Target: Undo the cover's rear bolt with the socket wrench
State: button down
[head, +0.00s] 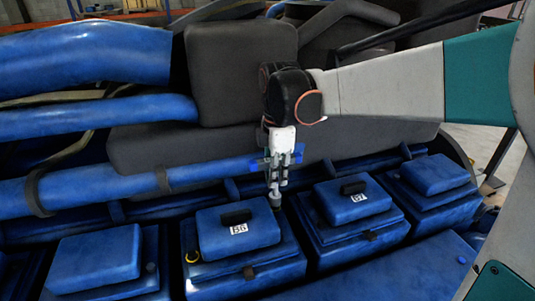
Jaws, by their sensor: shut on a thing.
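My gripper (278,166) points down from the arm's black wrist joint, above the row of blue engine covers. It is shut on the socket wrench (275,192), a small, dark and grey, roughly upright tool. The wrench's lower end is at the rear right edge of a blue cover (213,236) with a black handle and a white label. Whether the socket sits on the rear bolt cannot be told; that bolt is hidden or too small to make out. A dark front bolt (248,272) shows at this cover's near edge.
Similar covers stand to the left (95,262) and right (352,200). A long blue pipe (100,190) runs behind the covers, close to my gripper. Dark grey blocks (240,70) rise behind it.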

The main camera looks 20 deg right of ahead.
jog(key=m, duration=0.7)
jog(key=shift+s+m, duration=0.1)
jog(key=shift+m, duration=0.2)
jog(key=m, duration=1.5)
jog(key=shift+a, duration=0.1)
jog(key=shift+s+m, duration=0.1)
jog(key=shift+m, duration=3.4)
jog(key=shift+f, duration=0.1)
jog(key=shift+f+b, duration=0.7)
jog(key=shift+f, duration=0.05)
jog(key=shift+r, duration=0.1)
